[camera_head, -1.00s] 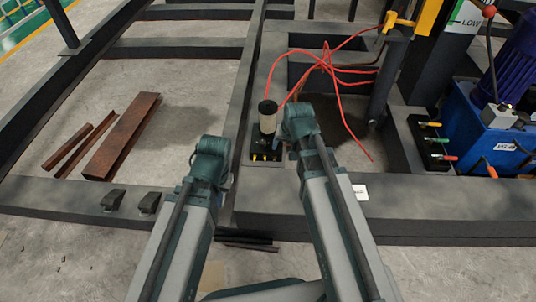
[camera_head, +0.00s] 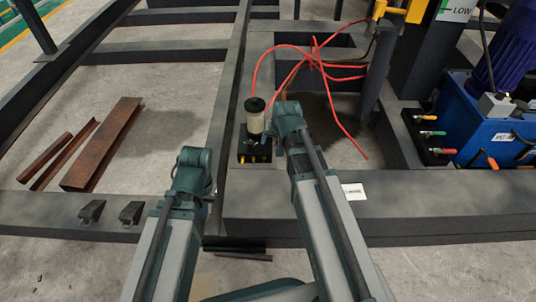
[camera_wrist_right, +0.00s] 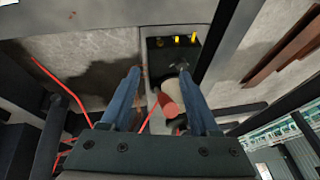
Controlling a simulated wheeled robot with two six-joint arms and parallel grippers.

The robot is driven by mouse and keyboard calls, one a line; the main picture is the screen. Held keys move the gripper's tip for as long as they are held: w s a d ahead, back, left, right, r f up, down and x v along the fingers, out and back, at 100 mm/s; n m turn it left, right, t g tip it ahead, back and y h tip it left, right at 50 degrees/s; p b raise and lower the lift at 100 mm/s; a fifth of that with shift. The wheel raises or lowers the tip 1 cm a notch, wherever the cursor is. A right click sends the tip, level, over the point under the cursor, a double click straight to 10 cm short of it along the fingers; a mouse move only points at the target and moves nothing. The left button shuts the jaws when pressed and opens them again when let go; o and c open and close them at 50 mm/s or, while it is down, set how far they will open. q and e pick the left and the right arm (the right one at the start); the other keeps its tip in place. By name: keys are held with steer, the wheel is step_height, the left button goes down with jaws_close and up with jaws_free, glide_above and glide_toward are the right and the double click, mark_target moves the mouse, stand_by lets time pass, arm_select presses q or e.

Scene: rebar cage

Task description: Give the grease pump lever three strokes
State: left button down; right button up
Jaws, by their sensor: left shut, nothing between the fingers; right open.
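The grease pump (camera_head: 255,116) has a cream cylinder with a dark cap. It stands on a black block (camera_head: 252,148) with yellow fittings, on the dark steel frame. My right gripper (camera_head: 270,137) is beside it, just to its right. In the right wrist view its two blue fingers (camera_wrist_right: 160,75) are apart. A red grip (camera_wrist_right: 168,103), seemingly the lever's, shows between them; I cannot tell whether they touch it. The black block (camera_wrist_right: 172,50) lies beyond the fingertips. My left gripper (camera_head: 193,172) is shut and empty, left of the pump; its fingertips are mostly hidden.
Red hoses (camera_head: 322,62) loop right of the pump. Rusty steel profiles (camera_head: 103,145) lie on the floor at left. A blue power unit (camera_head: 485,125) and a black valve block (camera_head: 427,135) stand at right. A frame beam (camera_head: 400,200) runs across the front.

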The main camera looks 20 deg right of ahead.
steer(key=b+x, duration=0.8)
steer(key=x, duration=0.2)
steer(key=shift+f+b, duration=0.3)
steer(key=shift+b, duration=0.05)
steer(key=shift+w, duration=0.1)
jaws_close()
steer(key=c, duration=1)
jaws_free()
jaws_free()
steer(key=shift+r, duration=0.2)
